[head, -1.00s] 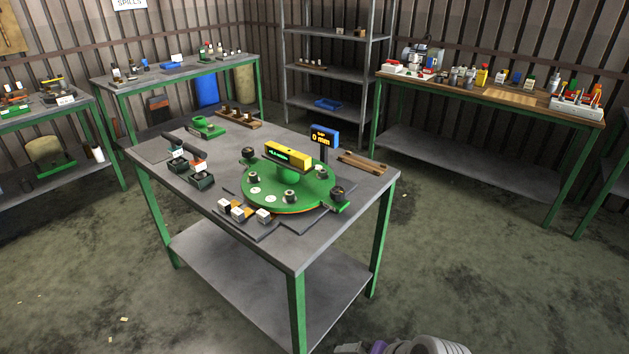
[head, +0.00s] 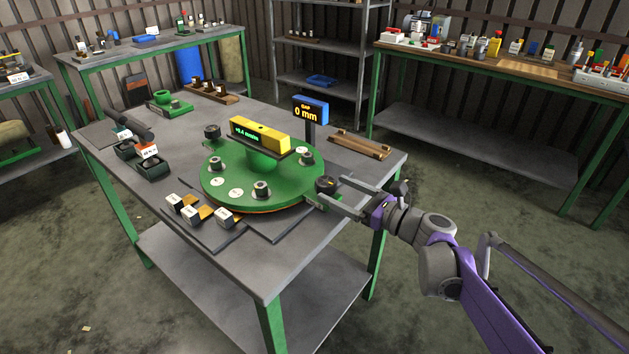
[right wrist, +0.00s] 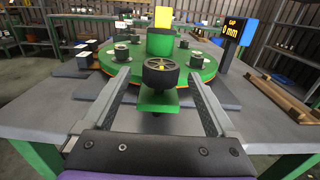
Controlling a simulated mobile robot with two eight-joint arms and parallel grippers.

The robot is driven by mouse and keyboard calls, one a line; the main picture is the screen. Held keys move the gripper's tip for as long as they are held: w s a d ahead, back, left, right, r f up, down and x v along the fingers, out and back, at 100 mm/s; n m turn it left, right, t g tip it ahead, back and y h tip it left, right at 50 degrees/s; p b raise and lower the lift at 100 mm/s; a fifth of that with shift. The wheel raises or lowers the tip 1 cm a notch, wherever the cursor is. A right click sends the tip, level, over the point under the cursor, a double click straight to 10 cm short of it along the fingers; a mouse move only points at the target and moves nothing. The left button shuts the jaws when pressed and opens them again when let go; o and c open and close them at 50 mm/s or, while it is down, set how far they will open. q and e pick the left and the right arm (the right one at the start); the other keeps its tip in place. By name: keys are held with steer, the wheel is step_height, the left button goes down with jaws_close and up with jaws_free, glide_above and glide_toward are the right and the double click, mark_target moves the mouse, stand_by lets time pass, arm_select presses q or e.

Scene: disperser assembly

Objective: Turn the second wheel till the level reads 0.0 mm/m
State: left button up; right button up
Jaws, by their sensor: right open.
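A yellow level (head: 260,134) with a small green readout sits on the hub of the round green plate (head: 220,200). Its digits look like 0.4 mm/m; the sign is hard to read. A black handwheel (head: 326,184) stands on a green lug at the plate's right edge. Another dark wheel (head: 212,131) is at the back left; which counts as second I cannot tell. My right gripper (head: 332,193) is open, its fingers on either side of the right handwheel. The right wrist view shows this wheel (right wrist: 160,73) between the spread fingers, with gaps both sides. My left gripper is out of view.
A blue gap display (head: 311,110) reading 0 mm stands behind the plate. A wooden rack (head: 360,146) lies to its right. Several small blocks (head: 197,215) lie at the table's front left.

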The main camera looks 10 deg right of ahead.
steer(key=b+x, duration=0.1)
steer(key=x, duration=0.6)
steer(key=shift+w, duration=0.1)
steer(key=c, duration=1.4)
